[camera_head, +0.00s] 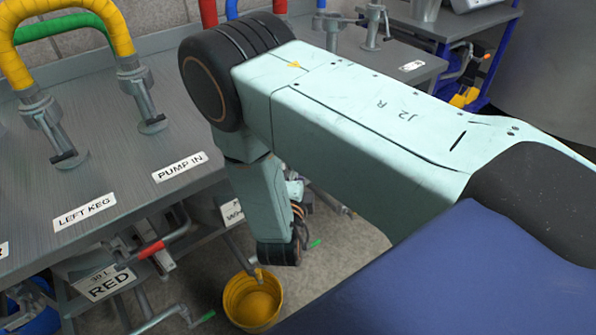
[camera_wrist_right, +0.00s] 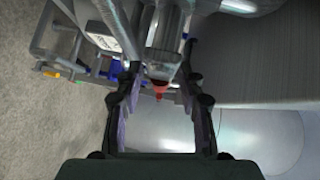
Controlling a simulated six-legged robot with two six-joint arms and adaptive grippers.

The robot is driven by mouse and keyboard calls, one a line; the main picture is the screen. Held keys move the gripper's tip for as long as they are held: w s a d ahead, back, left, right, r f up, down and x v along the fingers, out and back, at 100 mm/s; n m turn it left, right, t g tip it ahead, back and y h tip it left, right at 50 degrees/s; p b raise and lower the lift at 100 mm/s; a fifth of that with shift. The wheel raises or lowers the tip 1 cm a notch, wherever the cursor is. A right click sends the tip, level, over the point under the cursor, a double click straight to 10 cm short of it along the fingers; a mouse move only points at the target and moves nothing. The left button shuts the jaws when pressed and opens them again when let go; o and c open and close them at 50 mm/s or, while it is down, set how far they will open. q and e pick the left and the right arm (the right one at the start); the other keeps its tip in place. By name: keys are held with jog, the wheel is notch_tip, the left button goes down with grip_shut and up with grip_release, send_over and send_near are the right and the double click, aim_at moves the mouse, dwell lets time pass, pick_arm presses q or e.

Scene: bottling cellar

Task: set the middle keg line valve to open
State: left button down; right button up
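My right gripper (camera_wrist_right: 162,74) is open in the wrist view, its two dark fingers spread apart. A grey metal fitting with a red-tipped part (camera_wrist_right: 158,90) shows between the fingers; I cannot tell whether they touch it. In the head view my pale green right arm covers the middle and right, and that gripper cannot be made out. No label for the middle keg line shows, so I cannot tell which valve is the middle one or how it is set. Labels "LEFT KEG" (camera_head: 84,212) and "PUMP IN" (camera_head: 180,166) are on the grey bench. My left gripper is not in view.
Metal fittings with black levers (camera_head: 66,157) stand on the bench below yellow hoses (camera_head: 119,30). A red-gripped lever (camera_head: 150,250) and a keg label "RED" (camera_head: 108,284) show beneath. A yellow bucket (camera_head: 246,303) stands on the floor. A blue-framed cart (camera_head: 499,58) is behind.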

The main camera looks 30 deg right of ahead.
grip_shut()
dwell(0.6)
